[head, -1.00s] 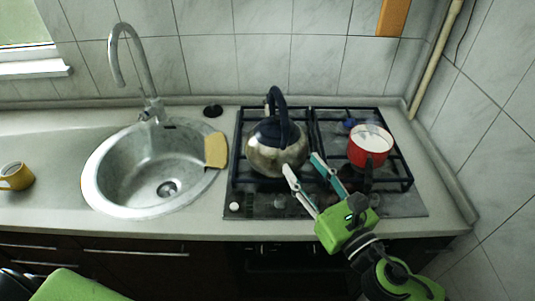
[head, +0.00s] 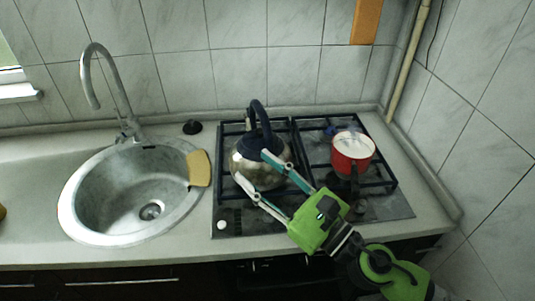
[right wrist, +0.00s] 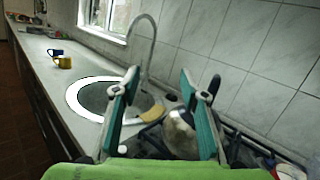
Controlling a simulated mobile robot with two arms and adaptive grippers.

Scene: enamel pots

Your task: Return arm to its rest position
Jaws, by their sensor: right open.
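My right gripper (head: 252,172) is open and empty. In the head view its fingers overlap the front of the kettle; whether they touch it I cannot tell. In the right wrist view the spread fingers (right wrist: 156,82) point toward the sink side, with the kettle (right wrist: 181,132) partly behind the right finger. The steel kettle (head: 246,170) with a dark arched handle stands upright on the left part of the gas hob. A red enamel pot (head: 352,155) with a white inside sits on the right part of the hob. My left gripper is not in view.
The hob (head: 385,207) has dark grates. A round steel sink (head: 105,205) with a tall tap (head: 119,100) lies to the left, a yellow sponge (head: 199,168) on its rim. Tiled walls close off the back and right. Mugs (right wrist: 63,62) stand on the far counter.

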